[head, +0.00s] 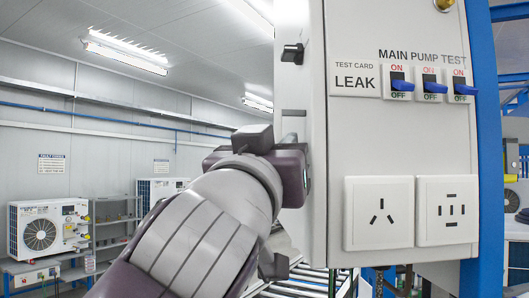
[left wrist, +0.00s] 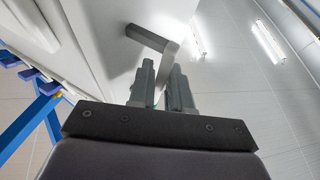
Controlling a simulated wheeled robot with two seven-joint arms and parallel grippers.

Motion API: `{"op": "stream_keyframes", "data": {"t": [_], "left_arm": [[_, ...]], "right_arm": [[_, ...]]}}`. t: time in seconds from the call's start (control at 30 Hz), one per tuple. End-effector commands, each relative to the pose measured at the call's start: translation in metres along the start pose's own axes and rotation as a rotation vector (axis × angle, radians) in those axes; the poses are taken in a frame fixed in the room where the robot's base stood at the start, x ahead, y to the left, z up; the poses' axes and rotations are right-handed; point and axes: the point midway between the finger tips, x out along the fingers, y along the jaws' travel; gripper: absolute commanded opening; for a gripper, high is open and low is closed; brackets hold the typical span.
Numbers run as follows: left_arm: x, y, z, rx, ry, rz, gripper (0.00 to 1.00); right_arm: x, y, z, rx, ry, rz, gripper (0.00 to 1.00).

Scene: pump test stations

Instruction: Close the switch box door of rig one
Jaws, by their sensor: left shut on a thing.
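The switch box front panel (head: 400,140) fills the right of the head view, with three blue-levered switches and two sockets. A pale door (head: 291,85) shows as a narrow, steeply angled strip at its left; it looks open. In the left wrist view, a grey L-shaped handle (left wrist: 148,39) stands out from a pale surface. My left gripper (left wrist: 163,82) is shut on this handle, one finger on each side. In the head view my left gripper (head: 292,172) is against the door strip, its fingertips mostly hidden. My right gripper is in neither view.
A blue post (head: 486,140) stands right of the box. A black fitting (head: 292,54) sticks out at the door strip's upper part. Metal rollers (head: 308,279) lie below the box. White units and a shelf (head: 110,235) stand far back left.

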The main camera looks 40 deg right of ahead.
Motion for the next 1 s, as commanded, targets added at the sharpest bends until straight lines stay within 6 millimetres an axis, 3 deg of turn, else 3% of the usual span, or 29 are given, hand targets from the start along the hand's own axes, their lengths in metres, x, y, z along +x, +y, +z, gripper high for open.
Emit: {"op": "stream_keyframes", "data": {"t": [0.27,0.3,0.33,0.37,1.0], "left_arm": [[-0.0012,0.0009,-0.007,-0.005,0.014,0.005,0.0],[-0.0013,0.0009,-0.0071,-0.005,0.014,0.005,0.25],[-0.0013,0.0008,-0.0071,-0.005,0.014,0.005,0.35],[-0.0012,0.0008,-0.0069,-0.004,0.013,0.005,0.36],[0.0009,0.0017,0.0022,0.0,-0.003,0.004,0.36]], "right_arm": [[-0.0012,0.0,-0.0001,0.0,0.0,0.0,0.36],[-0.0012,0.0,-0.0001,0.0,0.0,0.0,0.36],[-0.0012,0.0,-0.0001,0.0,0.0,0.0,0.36],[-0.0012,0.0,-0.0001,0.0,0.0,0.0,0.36],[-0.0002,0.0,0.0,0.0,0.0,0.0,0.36]]}}
